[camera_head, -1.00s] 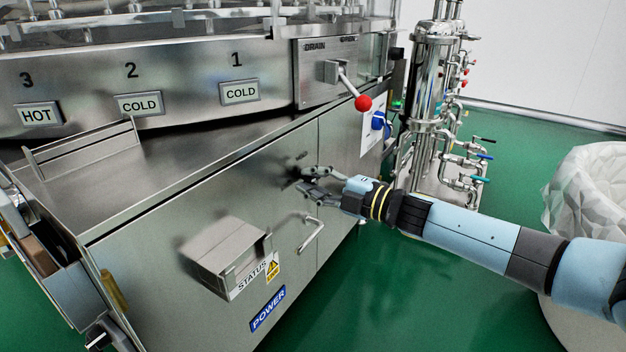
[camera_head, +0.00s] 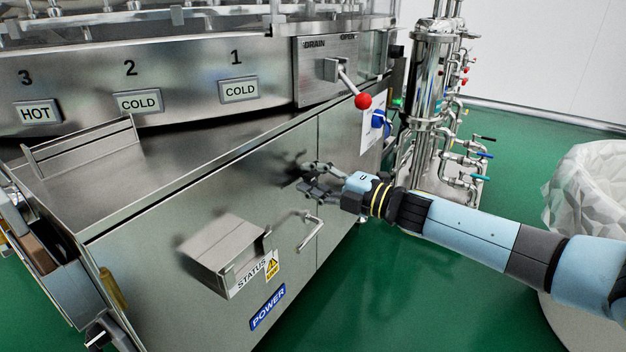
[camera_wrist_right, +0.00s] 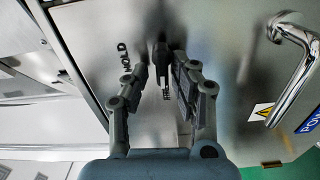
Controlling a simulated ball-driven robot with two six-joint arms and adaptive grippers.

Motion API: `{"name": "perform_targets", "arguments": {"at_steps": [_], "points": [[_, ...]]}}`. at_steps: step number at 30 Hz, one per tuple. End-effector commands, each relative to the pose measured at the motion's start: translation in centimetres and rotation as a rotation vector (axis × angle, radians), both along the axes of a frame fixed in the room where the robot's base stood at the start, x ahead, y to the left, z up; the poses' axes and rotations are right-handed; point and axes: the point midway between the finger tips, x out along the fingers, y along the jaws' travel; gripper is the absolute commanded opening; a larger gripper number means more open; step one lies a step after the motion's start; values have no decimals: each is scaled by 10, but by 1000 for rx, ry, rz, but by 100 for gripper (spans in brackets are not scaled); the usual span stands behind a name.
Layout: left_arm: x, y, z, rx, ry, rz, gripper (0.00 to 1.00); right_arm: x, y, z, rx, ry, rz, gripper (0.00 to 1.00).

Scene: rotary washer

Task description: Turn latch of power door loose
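The power door (camera_head: 150,240) is the brushed-steel front panel with the blue POWER label (camera_head: 267,307) and a bar handle (camera_head: 312,233). My right gripper (camera_head: 308,179) is at the door's upper right, above the handle, and hides the latch in the head view. In the right wrist view, the dark latch (camera_wrist_right: 162,60) stands between the two spread fingers of my right gripper (camera_wrist_right: 160,70). Gaps seem to show beside it, and contact cannot be told. Lettering is on the panel near the latch. My left gripper is out of view.
A status box (camera_head: 222,250) juts from the door left of the handle. A red-knobbed drain lever (camera_head: 362,101) is above the gripper. Pipes with valves (camera_head: 465,165) stand behind my right arm. A white bin (camera_head: 590,190) is at the right.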

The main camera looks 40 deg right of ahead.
Motion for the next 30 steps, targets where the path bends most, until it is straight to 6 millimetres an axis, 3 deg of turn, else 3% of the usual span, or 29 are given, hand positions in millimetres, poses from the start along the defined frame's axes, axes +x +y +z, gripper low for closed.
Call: {"name": "perform_targets", "arguments": {"at_steps": [12,24,30], "points": [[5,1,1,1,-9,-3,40,-9,-2,-2,0,4,2,35],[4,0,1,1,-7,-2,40,-85,-34,-3,-1,8,3,35],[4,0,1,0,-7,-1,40,-108,-44,-2,-1,4,1,35]]}}
